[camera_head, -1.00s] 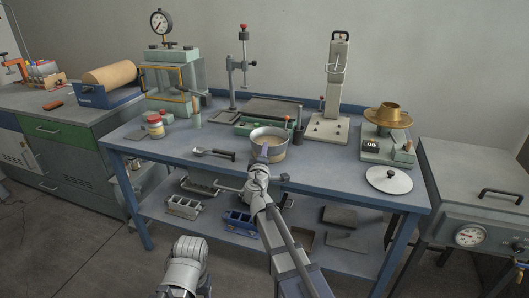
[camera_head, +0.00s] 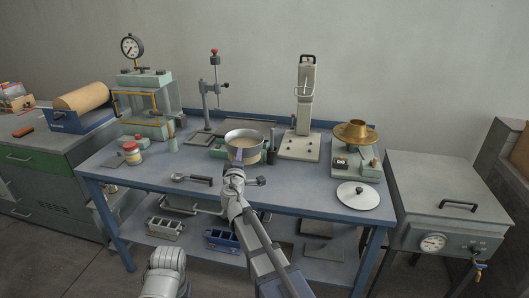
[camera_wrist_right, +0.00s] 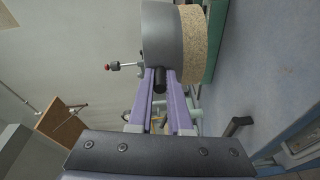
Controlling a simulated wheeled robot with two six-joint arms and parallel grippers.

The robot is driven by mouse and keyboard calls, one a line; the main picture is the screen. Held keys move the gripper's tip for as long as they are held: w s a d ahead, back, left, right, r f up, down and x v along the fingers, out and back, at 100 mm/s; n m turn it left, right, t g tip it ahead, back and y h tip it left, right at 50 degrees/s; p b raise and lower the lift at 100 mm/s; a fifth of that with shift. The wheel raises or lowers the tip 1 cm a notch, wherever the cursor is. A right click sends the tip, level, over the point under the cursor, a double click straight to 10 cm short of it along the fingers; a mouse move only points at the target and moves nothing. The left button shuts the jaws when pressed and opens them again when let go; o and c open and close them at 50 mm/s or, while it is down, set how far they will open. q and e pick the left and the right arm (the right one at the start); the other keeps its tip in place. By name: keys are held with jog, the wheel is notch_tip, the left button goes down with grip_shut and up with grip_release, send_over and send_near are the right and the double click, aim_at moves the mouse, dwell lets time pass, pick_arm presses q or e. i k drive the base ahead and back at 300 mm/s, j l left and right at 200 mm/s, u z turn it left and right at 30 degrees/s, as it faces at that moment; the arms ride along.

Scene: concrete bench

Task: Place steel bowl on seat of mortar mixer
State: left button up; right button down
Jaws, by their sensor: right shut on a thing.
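The steel bowl (camera_head: 236,134), with a tan inside, is at the middle of the bench (camera_head: 290,198). My right gripper (camera_head: 236,168) is at its near side, shut on it. In the right wrist view the bowl (camera_wrist_right: 162,35) shows a grey wall and a speckled tan lower band; the gripper's purple fingers (camera_wrist_right: 160,88) close on a dark stub on its side. The bowl appears raised above the bench. A pale upright machine (camera_head: 304,95) with a flat base stands behind and right; I cannot tell for sure whether it is the mortar mixer. My left gripper is out of view.
A stand with a red knob (camera_head: 214,85) is behind left, and a press (camera_head: 145,100) farther left. A brass-topped device (camera_head: 355,135) and round lid (camera_head: 358,195) are right. A green-framed device is partly hidden behind the bowl.

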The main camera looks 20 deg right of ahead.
aim_at(299, 149)
jog(key=k+l, duration=0.1)
jog(key=l, duration=0.7)
jog(key=i+l, duration=0.1)
jog(key=l, duration=0.2)
jog(key=i+l, duration=0.1)
jog(key=l, duration=0.15)
jog(key=i+l, duration=0.15)
jog(key=i, duration=0.15)
